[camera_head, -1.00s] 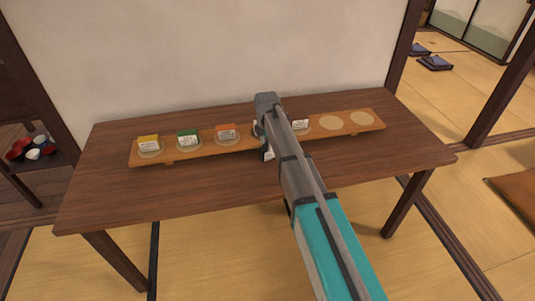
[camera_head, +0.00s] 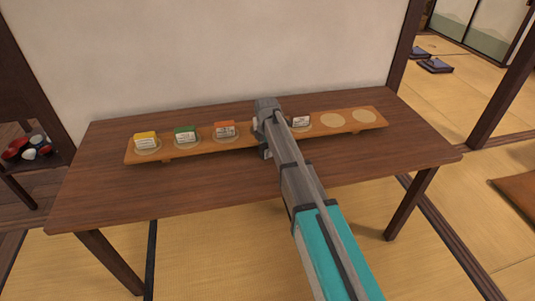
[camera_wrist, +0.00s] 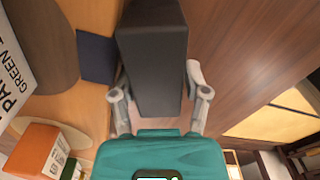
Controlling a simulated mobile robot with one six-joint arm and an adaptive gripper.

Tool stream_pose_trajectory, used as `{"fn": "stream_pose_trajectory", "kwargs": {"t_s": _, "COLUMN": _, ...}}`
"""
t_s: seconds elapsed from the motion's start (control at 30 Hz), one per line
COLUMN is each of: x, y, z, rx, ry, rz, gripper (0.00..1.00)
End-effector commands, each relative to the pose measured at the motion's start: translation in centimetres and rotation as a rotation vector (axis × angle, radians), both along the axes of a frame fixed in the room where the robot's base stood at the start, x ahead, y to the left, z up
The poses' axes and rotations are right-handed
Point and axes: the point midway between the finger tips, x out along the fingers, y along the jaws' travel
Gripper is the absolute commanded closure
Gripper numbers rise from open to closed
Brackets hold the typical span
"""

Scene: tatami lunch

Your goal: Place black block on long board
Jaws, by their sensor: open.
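The long board (camera_head: 210,148) lies across the table, with round discs along it. Yellow (camera_head: 146,140), green (camera_head: 186,133) and orange (camera_head: 225,130) blocks stand on its left discs. My gripper (camera_head: 266,136) is over the board's middle, right of the orange block. In the wrist view, the black block (camera_wrist: 152,60) lies between the two open fingers, and it looks close to the left one. In the head view my arm hides it. I cannot tell whether it touches the board.
A white-labelled block (camera_head: 301,122) stands right of my gripper. A dark blue patch (camera_wrist: 95,57) shows in the wrist view. The front of the table (camera_head: 180,195) is clear, and a wall stands behind.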

Motion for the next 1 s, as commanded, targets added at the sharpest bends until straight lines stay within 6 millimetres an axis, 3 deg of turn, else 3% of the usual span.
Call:
{"fn": "stream_pose_trajectory", "kwargs": {"t_s": 0.77, "x": 0.00, "y": -0.02, "z": -0.66, "rx": 0.000, "ry": 0.000, "rz": 0.000, "gripper": 0.40}}
{"fn": "stream_pose_trajectory", "kwargs": {"t_s": 1.0, "x": 0.01, "y": -0.04, "z": -0.66, "rx": 0.000, "ry": 0.000, "rz": -0.001, "gripper": 0.85}}
